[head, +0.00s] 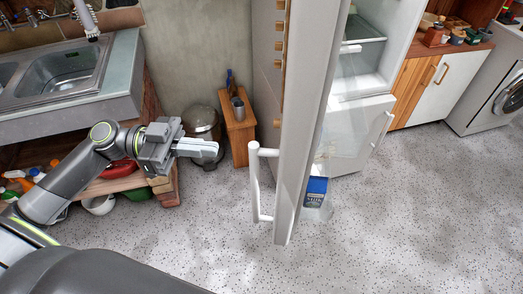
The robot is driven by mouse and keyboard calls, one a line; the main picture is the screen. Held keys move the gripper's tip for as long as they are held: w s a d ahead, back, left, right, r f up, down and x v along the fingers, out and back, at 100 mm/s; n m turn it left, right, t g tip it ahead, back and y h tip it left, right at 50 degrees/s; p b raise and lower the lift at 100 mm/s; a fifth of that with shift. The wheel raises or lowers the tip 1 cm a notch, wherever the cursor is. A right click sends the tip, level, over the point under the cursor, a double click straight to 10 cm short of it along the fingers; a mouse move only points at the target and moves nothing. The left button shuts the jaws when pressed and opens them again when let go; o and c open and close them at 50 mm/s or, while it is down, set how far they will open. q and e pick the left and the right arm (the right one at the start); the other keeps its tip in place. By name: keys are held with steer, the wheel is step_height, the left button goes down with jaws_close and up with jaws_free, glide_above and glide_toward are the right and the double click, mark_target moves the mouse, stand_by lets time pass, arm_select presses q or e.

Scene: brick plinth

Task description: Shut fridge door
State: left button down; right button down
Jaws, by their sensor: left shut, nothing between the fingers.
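The fridge door (304,110) stands open in the middle of the head view, seen nearly edge-on. Its white vertical handle (256,185) is on the left face, low down. The fridge's lit interior (358,72) shows to the right of the door, with a glass shelf (360,56). A white lower panel with its own handle is below that interior. My left gripper (212,149) is shut and empty, pointing right. In the picture it is left of the door handle, with a gap between them. My right gripper is not in view.
A sink counter (125,75) is at left, with bowls and bottles beneath. A metal bin (203,123) and a small wooden stand (238,130) are behind the gripper. A blue box (316,190) is beside the door's lower right. The speckled floor (420,220) is clear at right.

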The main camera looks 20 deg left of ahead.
mark_target(255, 152)
arm_select(q)
steer(key=shift+p+x, duration=1.9)
steer(key=shift+x, duration=3.1)
steer(key=shift+d, duration=0.55)
steer(key=shift+w, duration=0.1)
